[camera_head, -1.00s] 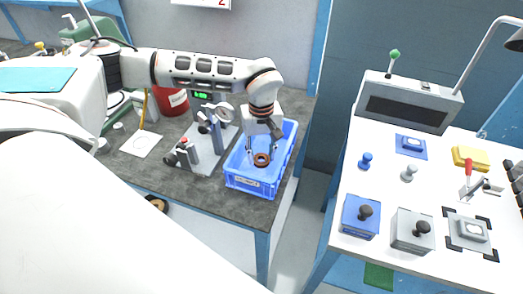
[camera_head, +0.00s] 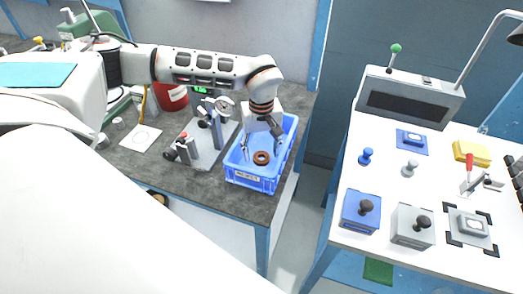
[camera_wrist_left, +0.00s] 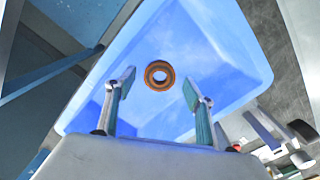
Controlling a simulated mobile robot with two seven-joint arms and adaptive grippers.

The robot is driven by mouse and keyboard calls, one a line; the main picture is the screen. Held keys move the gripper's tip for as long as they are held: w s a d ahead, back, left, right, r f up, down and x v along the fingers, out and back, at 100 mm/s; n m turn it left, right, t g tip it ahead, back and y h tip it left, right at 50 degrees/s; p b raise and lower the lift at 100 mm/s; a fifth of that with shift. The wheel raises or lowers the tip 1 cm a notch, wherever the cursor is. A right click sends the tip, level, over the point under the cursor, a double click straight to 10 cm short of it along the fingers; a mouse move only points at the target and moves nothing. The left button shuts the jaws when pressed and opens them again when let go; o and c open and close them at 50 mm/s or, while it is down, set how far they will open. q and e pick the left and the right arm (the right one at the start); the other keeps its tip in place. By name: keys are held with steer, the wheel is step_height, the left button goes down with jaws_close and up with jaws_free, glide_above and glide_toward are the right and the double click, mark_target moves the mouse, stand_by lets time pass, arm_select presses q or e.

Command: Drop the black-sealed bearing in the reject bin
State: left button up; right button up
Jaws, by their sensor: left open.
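A ring-shaped bearing (camera_head: 261,157), orange-brown with a dark inner band, lies flat on the floor of the blue reject bin (camera_head: 250,181). It also shows in the left wrist view (camera_wrist_left: 160,64), past the fingertips and surrounded by the bin's blue floor. A black seal cannot be made out clearly. My left gripper (camera_head: 260,148) points down into the bin, fingers spread, with nothing between them; it shows in the wrist view too (camera_wrist_left: 159,84). The bearing is apart from both fingers. My right gripper is not in view.
A grey fixture plate with a dial gauge (camera_head: 225,104) stands left of the bin. A red tub (camera_head: 172,98) and a white sheet with a circle (camera_head: 141,138) are further left. A gap separates this bench from the white table (camera_head: 385,165) at right.

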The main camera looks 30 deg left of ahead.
arm_select(q)
step_height(320, 180, up, 12)
stand_by(0.5)
stand_by(0.5)
